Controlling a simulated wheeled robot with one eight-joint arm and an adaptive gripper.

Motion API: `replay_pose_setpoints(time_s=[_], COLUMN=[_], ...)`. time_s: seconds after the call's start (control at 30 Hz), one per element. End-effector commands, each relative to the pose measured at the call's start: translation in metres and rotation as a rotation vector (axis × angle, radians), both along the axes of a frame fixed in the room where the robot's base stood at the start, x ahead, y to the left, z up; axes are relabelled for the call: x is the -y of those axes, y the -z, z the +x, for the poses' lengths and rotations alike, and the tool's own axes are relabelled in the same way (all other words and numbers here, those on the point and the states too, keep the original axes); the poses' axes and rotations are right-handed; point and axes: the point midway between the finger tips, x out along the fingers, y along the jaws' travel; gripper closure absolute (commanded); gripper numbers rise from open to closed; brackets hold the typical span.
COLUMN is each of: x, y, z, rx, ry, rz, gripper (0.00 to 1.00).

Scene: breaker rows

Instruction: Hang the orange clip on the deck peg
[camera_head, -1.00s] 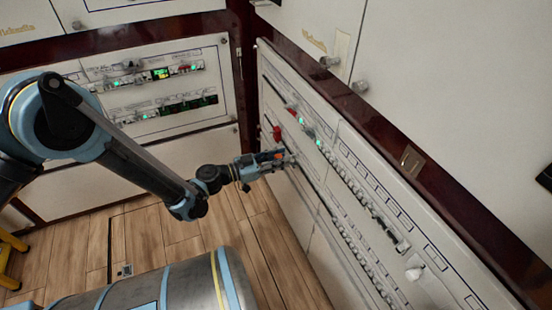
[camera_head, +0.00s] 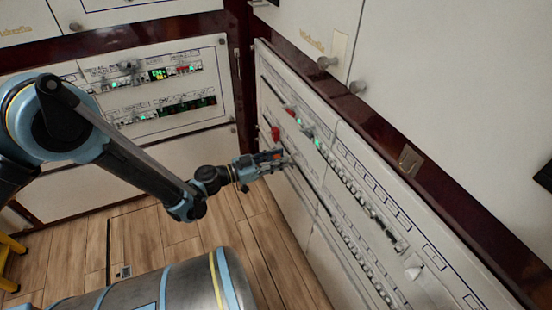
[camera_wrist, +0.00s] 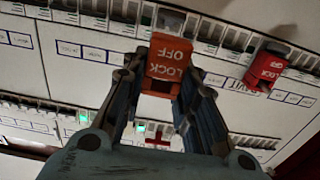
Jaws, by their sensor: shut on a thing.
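My gripper (camera_wrist: 163,85) is shut on the orange clip (camera_wrist: 166,62), a small block lettered LOCK OFF, between its fingertips in the wrist view. The clip's far end is close to a row of breaker switches; I cannot tell whether it touches them. I cannot make out the deck peg in either view.
A red lock clip (camera_wrist: 267,70) sits on the breaker row right of the orange clip. Another breaker row (camera_wrist: 60,112) runs below in the wrist view, with green lights. A second panel (camera_head: 150,95) stands at the back left. Wood floor (camera_head: 150,240) is open below the arm.

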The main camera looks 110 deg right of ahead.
Motion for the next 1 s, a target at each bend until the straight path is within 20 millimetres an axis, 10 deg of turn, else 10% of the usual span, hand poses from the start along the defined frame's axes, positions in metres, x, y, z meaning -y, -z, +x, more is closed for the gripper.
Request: replay_pose_setpoints(time_s=[1.0], x=[0.000], y=[0.000], z=[-0.014], rx=[0.000], ry=[0.000], rz=[0.000], gripper=[0.99])
